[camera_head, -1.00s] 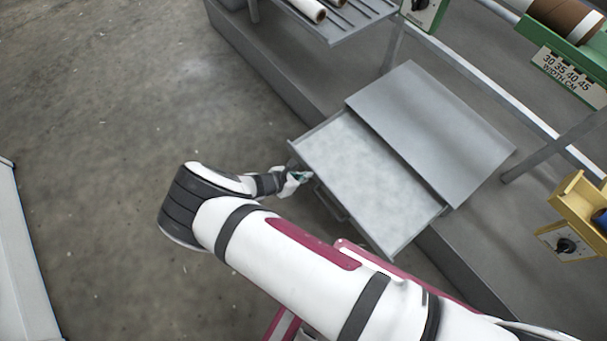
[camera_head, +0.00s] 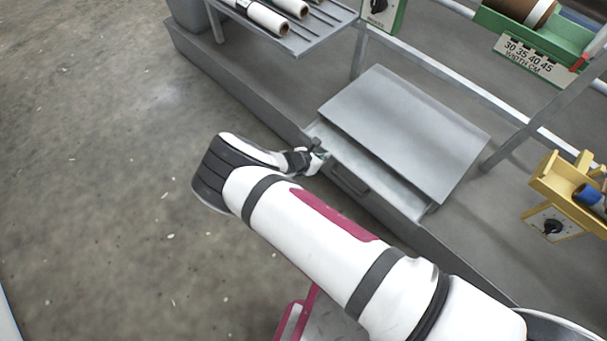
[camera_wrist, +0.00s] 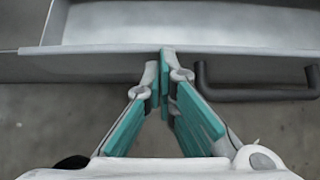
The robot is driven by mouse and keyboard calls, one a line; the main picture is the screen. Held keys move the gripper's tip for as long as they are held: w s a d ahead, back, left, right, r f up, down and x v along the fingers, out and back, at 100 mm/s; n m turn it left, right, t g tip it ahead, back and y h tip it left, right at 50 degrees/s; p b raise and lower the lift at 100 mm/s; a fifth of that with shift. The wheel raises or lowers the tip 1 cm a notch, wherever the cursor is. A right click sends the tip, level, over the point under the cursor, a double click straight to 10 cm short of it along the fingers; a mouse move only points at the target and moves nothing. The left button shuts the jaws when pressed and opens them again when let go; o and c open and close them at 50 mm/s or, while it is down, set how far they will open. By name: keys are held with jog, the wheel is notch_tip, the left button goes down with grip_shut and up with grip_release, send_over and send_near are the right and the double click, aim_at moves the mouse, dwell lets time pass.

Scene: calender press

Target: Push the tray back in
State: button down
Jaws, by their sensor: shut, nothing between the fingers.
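The tray (camera_head: 372,172) is a pale metal drawer under a grey cover (camera_head: 405,128), and a short strip of it sticks out at the front. In the wrist view the tray's front wall (camera_wrist: 100,66) runs across the picture, with a dark bar handle (camera_wrist: 255,94) to the right. My gripper (camera_head: 322,158) is at the left part of the tray's front. In the wrist view my gripper (camera_wrist: 163,60) is shut and empty, its tips at the front wall, left of the handle. I cannot tell for certain whether they touch it.
A rack with rolls (camera_head: 265,17) stands at the upper left. A green unit (camera_head: 530,35) is at the upper right and a yellow bracket (camera_head: 562,185) at the right. A low grey plinth (camera_head: 235,90) runs along the machine. The concrete floor (camera_head: 90,150) at left is clear.

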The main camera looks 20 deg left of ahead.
jog(key=b, duration=0.2)
send_over(340, 149)
jog(key=shift+w+a, duration=0.1)
dwell(0.3)
